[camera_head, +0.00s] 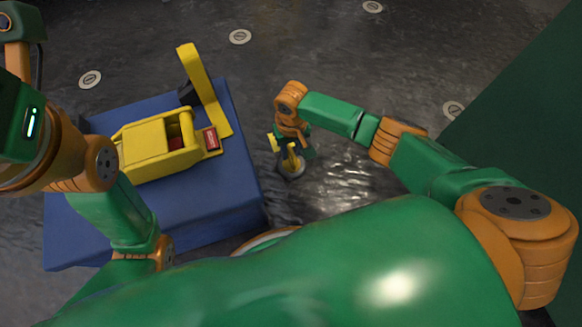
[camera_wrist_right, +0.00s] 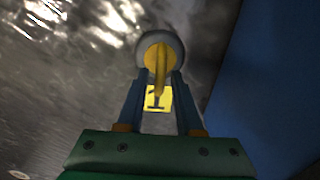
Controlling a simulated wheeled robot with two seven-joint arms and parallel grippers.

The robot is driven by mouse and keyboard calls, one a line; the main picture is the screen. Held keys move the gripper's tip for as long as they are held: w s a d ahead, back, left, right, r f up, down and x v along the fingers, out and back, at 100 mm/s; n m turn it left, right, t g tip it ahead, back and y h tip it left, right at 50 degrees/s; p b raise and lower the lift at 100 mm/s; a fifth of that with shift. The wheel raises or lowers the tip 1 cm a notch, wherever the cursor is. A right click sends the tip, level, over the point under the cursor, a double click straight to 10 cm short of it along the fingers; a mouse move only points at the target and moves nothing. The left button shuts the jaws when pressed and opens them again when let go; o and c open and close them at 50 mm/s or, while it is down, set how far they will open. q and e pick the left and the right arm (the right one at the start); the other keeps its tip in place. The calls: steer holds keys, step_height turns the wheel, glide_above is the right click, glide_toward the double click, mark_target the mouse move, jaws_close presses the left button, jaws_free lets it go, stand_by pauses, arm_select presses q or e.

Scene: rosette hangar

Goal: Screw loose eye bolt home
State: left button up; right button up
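A yellow eye bolt (camera_head: 291,165) stands on a round grey base on the dark metal floor, right of the blue block. In the right wrist view, its ring (camera_wrist_right: 159,65) shows edge-on as a narrow yellow strip over the grey disc. My right gripper (camera_head: 289,157) points down at it. In the right wrist view, the two blue fingers (camera_wrist_right: 161,78) stand apart, one on each side of the ring. No clear contact shows. A yellow tag marked 1 (camera_wrist_right: 158,98) shows between the fingers. The bolt's thread is hidden. My left gripper does not show.
A blue block (camera_head: 225,195) carries a yellow bin (camera_head: 150,148) and a yellow upright bracket (camera_head: 200,85) with a small red label. Round pale discs (camera_head: 240,37) dot the floor. A dark green surface (camera_head: 530,130) lies at the right. Floor beyond the bolt is clear.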

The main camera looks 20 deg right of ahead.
steer(key=shift+f, duration=0.3)
steer(key=shift+r, duration=0.1)
